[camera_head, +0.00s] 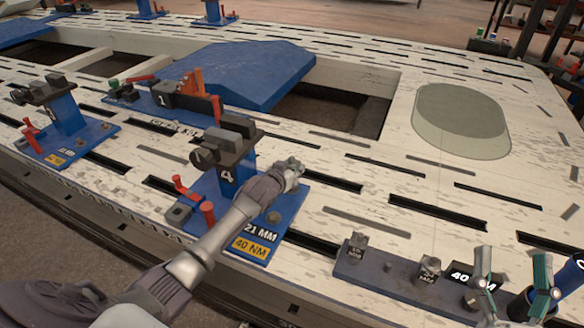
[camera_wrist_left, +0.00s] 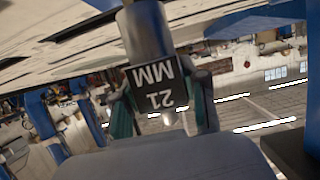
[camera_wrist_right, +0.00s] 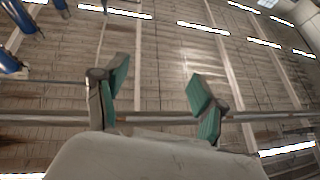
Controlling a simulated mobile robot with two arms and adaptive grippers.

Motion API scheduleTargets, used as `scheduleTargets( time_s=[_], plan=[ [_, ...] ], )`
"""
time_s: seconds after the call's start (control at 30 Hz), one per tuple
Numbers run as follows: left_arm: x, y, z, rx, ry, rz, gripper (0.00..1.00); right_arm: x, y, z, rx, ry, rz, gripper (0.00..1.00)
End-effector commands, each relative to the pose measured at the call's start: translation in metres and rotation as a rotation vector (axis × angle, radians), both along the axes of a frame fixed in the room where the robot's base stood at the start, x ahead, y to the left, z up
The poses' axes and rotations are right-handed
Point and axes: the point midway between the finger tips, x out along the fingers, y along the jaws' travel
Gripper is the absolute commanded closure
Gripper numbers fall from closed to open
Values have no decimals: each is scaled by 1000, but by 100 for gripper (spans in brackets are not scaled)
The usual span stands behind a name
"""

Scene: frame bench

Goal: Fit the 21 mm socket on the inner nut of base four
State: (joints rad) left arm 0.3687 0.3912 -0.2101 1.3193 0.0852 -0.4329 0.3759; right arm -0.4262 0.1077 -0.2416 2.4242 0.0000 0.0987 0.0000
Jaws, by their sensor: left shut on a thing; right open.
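Base four (camera_head: 222,185) is a blue plate and post marked 4, with a grey clamp on top and a 21 MM, 40 NM label at its front corner. A nut (camera_head: 273,217) shows on its plate beside my arm; I cannot tell whether it is the inner one. My left gripper (camera_head: 289,172) is over the right side of base four.
A dark rack (camera_head: 385,272) with other sockets (camera_head: 428,270) lies at the front right, beside my right gripper. Base one (camera_head: 190,105) and another blue base (camera_head: 65,140) stand to the left. A blue panel (camera_head: 235,75) lies behind. Slots cut the pale bench top.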

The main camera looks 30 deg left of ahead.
Motion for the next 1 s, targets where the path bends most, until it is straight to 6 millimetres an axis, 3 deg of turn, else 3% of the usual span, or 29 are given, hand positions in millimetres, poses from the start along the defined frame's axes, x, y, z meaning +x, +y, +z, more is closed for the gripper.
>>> scheduleTargets(
  time_s=[1.0],
  plan=[
    [0, 0, -13, 0, -1, 0, 100, -15, -1, 24, 44, -158, 7, 30]
  ],
)
